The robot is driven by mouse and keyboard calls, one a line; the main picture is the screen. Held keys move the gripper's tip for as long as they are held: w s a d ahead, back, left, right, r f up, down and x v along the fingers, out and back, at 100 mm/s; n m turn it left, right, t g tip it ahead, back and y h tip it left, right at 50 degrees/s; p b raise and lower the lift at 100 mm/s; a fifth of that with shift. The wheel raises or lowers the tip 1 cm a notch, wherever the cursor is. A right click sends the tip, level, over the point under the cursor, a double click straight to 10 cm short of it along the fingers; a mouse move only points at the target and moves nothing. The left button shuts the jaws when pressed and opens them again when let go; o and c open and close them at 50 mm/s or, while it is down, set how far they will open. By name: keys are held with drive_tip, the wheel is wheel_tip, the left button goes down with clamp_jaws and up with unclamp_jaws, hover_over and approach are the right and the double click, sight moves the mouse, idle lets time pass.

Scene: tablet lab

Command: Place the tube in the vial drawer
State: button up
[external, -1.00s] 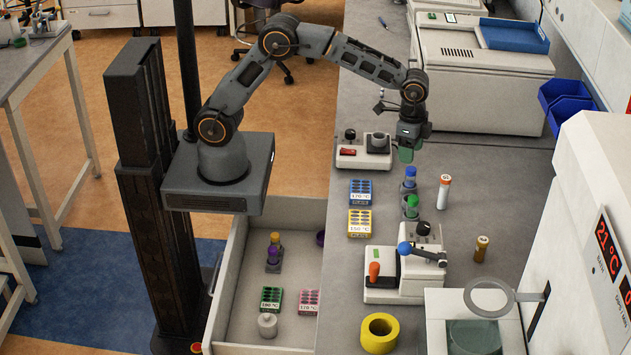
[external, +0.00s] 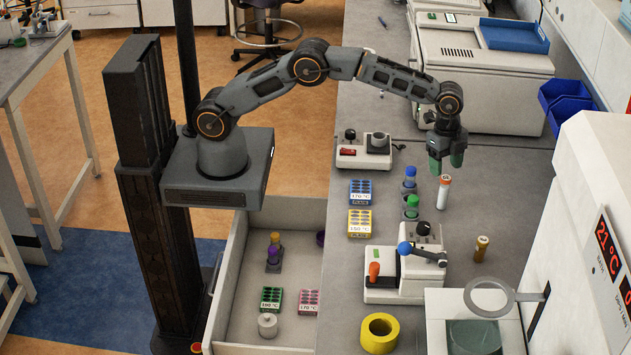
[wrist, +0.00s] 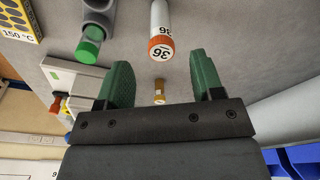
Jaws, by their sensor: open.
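A white tube (external: 443,194) with an orange cap stands upright on the bench. It also shows in the wrist view (wrist: 160,25), marked "36", ahead of the fingers. My gripper (external: 445,170) points down just above and behind this tube. Its green fingers (wrist: 163,75) are spread with nothing between them. A blue-capped tube (external: 409,180) and a green-capped tube (external: 411,206) stand in grey holders to the left. The open drawer (external: 300,225) is left of the bench. It holds a purple-and-orange-topped vial (external: 274,250) and some racks.
A blue rack (external: 360,192) and a yellow rack (external: 360,223) lie on the bench. A device with levers (external: 400,275), an amber bottle (external: 481,249) and a yellow ring (external: 380,333) are nearer the front. A small mixer (external: 362,152) stands behind the racks. The drawer's middle has free floor.

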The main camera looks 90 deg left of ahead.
sight(446, 177)
drive_tip(key=shift+w+d+f+p, duration=0.15)
drive_tip(key=shift+f+p, duration=0.4)
drive_tip(key=shift+f, duration=1.15)
drive_tip(key=shift+w+d+f+p, duration=0.15)
drive_tip(key=shift+f+p, duration=0.35)
drive_tip(key=shift+f, duration=1.15)
drive_tip(key=shift+c, duration=0.2)
drive_tip(key=c, duration=1)
drive_tip(key=shift+r, duration=0.15)
